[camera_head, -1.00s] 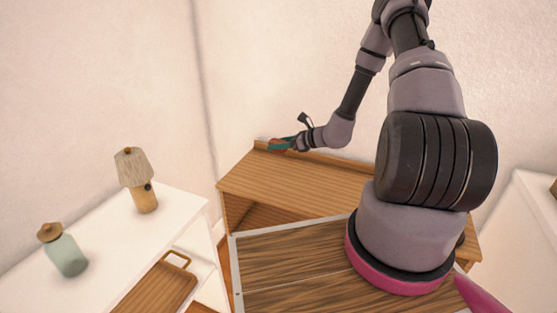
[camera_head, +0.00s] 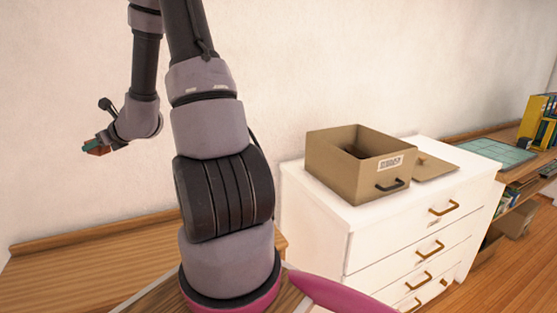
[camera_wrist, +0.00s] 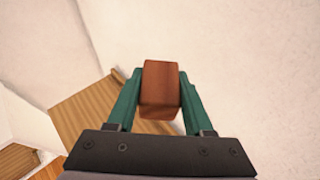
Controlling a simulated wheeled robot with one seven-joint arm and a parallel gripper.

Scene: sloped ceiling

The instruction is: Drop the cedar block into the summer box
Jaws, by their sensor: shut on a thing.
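The cedar block (camera_wrist: 160,88) is a reddish-brown wooden block between the green fingers of my gripper (camera_wrist: 160,95) in the wrist view. In the head view my gripper (camera_head: 97,147) is at the far left, raised above the wooden desk, shut on the block. A tan cardboard box (camera_head: 340,175) with a dark handle and a white label stands open on the white dresser, right of my gripper and well apart from it. The label is too small to read. Something dark shows inside the box; most of its floor is hidden.
A tan lid (camera_head: 436,167) lies beside the box on the white dresser (camera_head: 385,225), which has several drawers. A wooden desk (camera_head: 60,265) is at the lower left. Farther right, a shelf holds a green mat (camera_head: 490,152) and yellow binders (camera_head: 542,120).

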